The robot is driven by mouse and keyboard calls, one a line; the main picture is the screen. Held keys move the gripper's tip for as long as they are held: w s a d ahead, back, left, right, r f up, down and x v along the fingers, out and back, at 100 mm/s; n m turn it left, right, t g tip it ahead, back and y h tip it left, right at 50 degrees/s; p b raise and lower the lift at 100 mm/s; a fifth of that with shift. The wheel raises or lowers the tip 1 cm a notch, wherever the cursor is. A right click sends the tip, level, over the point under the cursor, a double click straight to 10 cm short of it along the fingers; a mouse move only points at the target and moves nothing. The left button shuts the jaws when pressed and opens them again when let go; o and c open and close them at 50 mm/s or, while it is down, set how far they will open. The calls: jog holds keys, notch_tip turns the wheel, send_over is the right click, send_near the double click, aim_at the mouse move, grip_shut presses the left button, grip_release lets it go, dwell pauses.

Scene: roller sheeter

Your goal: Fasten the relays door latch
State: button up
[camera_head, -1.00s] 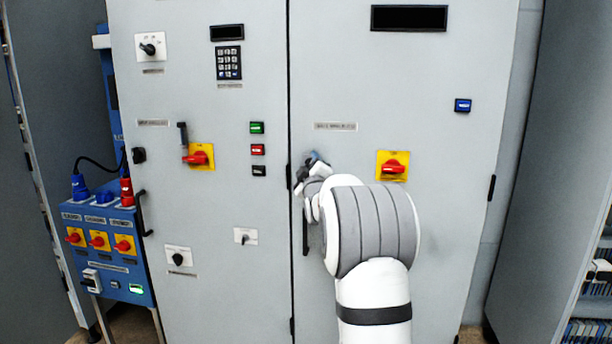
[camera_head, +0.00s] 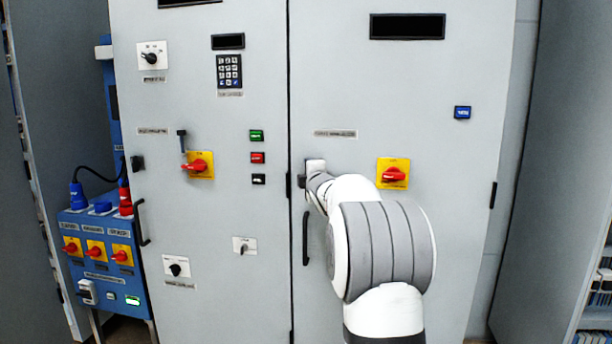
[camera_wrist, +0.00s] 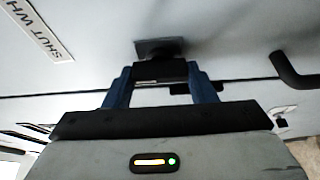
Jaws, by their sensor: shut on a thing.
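The right cabinet door (camera_head: 400,270) is grey and looks flush with the left door. Its latch (camera_wrist: 160,47) shows in the wrist view as a dark square plate with a black knob. My gripper (camera_wrist: 160,74) has its two blue fingers on either side of that knob and is shut on it. In the head view my gripper (camera_head: 315,170) is at the left edge of the right door, and my wrist and arm mostly hide the latch. How the latch is turned cannot be told.
A black pull handle (camera_head: 305,240) stands out below the latch; it also shows in the wrist view (camera_wrist: 294,72). A yellow-and-red switch (camera_head: 393,174) is to the right. Lit buttons (camera_head: 257,157) and another rotary switch (camera_head: 199,166) are on the left door.

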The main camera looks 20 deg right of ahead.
jog(key=shift+r, duration=0.25)
jog(key=o, duration=0.6)
jog(key=shift+c, duration=0.2)
jog(key=o, duration=0.4)
jog(key=shift+f, duration=0.15)
jog(key=shift+f, duration=0.1)
jog(key=v, duration=0.7)
jog(key=shift+s+b, duration=0.35)
jog(key=shift+b, duration=0.05)
jog(key=shift+a, duration=0.1)
